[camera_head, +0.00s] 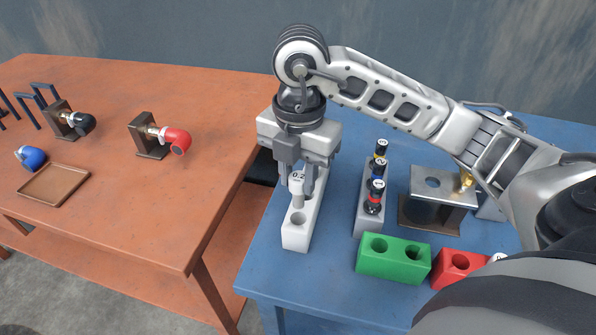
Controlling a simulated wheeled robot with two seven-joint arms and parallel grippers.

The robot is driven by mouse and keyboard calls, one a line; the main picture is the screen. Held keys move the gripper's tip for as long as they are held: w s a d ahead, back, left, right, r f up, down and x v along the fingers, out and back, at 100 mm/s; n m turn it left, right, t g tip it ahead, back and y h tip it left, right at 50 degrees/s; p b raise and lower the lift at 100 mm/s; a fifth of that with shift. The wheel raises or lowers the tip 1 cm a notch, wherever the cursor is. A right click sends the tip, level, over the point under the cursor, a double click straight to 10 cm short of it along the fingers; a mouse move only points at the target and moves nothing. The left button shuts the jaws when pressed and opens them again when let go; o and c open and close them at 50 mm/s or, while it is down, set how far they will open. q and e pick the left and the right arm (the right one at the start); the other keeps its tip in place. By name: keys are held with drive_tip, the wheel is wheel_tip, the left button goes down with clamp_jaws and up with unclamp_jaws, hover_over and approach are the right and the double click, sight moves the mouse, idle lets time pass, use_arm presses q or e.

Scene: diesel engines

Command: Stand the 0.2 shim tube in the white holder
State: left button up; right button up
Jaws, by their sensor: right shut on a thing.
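The 0.2 shim tube (298,189) is a white-grey tube with a dark "0.2" label near its top. My right gripper (302,180) points down and is shut on the tube, holding it upright. The white holder (295,240) is a long block on the blue table's left side. A hole shows open at its near end. The tube is over the holder just behind that hole; its lower end seems at the holder's top, but I cannot tell whether it is in a hole. The holder's far part is behind the gripper. My left gripper is not in view.
Right of the white holder, a grey holder (366,222) carries several dark-capped tubes. A green block (393,258) with holes and a red block (456,268) lie in front. A metal stand (440,190) is at the right. An orange table (110,215) stands left, across a gap.

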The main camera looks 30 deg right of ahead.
sight(298, 208)
drive_tip(key=shift+f+b, duration=0.45)
drive_tip(key=shift+f, duration=0.35)
drive_tip(key=shift+f+b, duration=1.2)
drive_tip(key=shift+f, duration=0.3)
drive_tip(key=shift+f+b, duration=0.95)
drive_tip(key=shift+f, duration=0.15)
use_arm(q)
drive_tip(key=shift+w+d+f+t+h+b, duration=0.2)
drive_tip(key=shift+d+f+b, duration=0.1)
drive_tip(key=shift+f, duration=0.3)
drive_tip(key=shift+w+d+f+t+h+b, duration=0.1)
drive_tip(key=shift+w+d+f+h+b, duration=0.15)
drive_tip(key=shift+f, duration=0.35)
use_arm(e)
drive_tip(key=shift+f, duration=0.6)
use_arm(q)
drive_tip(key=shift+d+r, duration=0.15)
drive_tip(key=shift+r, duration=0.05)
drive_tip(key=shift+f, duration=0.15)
use_arm(e)
drive_tip(key=shift+f, duration=0.1)
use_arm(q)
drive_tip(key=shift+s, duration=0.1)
use_arm(e)
drive_tip(key=o, duration=1.4)
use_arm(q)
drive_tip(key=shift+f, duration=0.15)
use_arm(e)
drive_tip(key=shift+o, duration=0.2)
